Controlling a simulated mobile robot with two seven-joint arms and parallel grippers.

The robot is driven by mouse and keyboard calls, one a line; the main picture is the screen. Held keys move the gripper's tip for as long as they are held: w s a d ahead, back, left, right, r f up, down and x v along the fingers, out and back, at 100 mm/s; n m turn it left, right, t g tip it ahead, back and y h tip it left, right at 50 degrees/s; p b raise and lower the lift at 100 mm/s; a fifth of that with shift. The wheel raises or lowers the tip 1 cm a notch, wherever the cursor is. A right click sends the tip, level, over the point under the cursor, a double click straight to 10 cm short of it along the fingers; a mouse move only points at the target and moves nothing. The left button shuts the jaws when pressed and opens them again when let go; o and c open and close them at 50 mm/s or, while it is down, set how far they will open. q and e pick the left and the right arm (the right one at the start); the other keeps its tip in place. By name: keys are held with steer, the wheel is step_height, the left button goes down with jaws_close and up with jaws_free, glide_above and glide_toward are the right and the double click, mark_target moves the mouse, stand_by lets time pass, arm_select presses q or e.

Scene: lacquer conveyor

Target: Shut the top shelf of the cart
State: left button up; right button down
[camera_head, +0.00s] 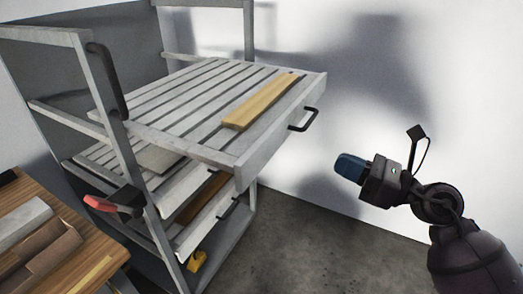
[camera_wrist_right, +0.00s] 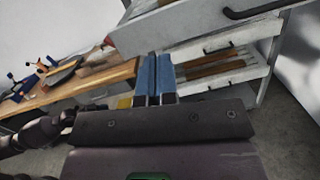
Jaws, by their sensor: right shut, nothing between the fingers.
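The cart (camera_head: 85,75) is a grey metal frame with several slatted shelves. Its top shelf (camera_head: 160,98) is pulled out to the right, with a yellow wooden board (camera_head: 260,101) lying on it. The black handle (camera_head: 303,120) is on the shelf's front face; it also shows in the right wrist view (camera_wrist_right: 255,12). My right gripper (camera_head: 350,167), with blue fingers, is shut and empty, to the right of the shelf and apart from the handle. In the right wrist view its fingertips (camera_wrist_right: 155,58) are together.
Lower shelves (camera_head: 205,215) sit under the top one, somewhat pulled out. A wooden workbench (camera_head: 95,250) with boards stands at the lower left. A red-and-black tool (camera_head: 115,203) is by the cart's post. The grey floor (camera_head: 310,245) right of the cart is clear.

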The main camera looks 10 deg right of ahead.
steer(key=f+n+g, duration=0.1)
steer(key=n, duration=0.1)
glide_toward(266, 151)
steer(key=shift+n+g, duration=0.3)
steer(key=x, duration=0.7)
steer(key=shift+w+a+r+p, duration=0.15)
steer(key=shift+w+a+p, duration=0.05)
steer(key=shift+p, duration=0.2)
